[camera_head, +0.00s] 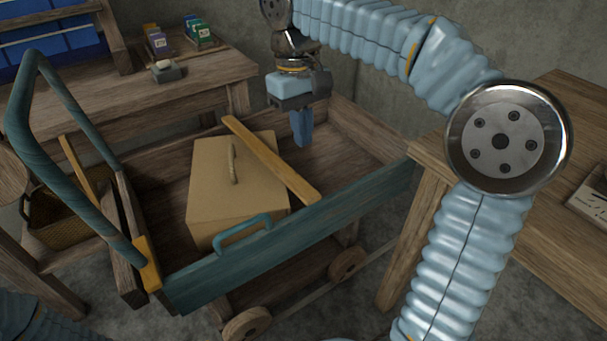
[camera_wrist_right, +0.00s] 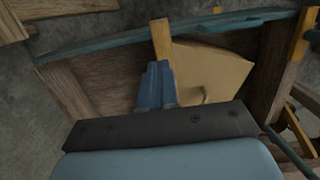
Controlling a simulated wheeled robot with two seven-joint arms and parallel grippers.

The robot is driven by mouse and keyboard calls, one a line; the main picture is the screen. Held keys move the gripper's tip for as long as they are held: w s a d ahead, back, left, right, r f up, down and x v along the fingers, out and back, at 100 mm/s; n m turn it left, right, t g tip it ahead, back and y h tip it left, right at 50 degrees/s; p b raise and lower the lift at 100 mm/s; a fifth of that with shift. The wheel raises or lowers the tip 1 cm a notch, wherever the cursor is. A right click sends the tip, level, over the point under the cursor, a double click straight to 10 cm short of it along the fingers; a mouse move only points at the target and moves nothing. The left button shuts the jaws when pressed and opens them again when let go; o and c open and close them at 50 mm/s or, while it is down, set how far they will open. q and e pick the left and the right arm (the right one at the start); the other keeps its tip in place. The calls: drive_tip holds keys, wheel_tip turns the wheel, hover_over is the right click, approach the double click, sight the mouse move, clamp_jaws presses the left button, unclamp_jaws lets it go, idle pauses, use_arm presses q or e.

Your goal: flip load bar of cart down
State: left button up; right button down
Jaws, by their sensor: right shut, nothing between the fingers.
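The wooden cart has a teal front panel (camera_head: 290,250) and stands in the middle of the head view. The load bar, a yellow-brown wooden bar (camera_head: 270,158), lies slantwise across the top of a cardboard box (camera_head: 215,190) in the cart; I cannot tell whether it touches the box. My right gripper (camera_head: 303,140) is shut and empty, pointing down inside the cart just beyond the bar. In the right wrist view, the bar (camera_wrist_right: 160,38) and box (camera_wrist_right: 220,65) show beyond the shut fingers (camera_wrist_right: 155,75). My left gripper is out of view.
The cart's teal handle (camera_head: 70,90) rises at the left. A wooden bench (camera_head: 120,110) with small boxes stands behind, and a wooden table (camera_head: 570,110) is at the right. A wicker basket (camera_head: 55,215) sits left of the cart.

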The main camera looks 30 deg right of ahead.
sight(308, 191)
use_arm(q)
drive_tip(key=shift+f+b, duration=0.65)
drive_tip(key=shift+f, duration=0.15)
use_arm(e)
drive_tip(key=f, duration=0.7)
drive_tip(key=s+f, duration=0.1)
drive_tip(key=f, duration=0.2)
drive_tip(key=shift+s+f, duration=0.1)
drive_tip(key=shift+f, duration=0.15)
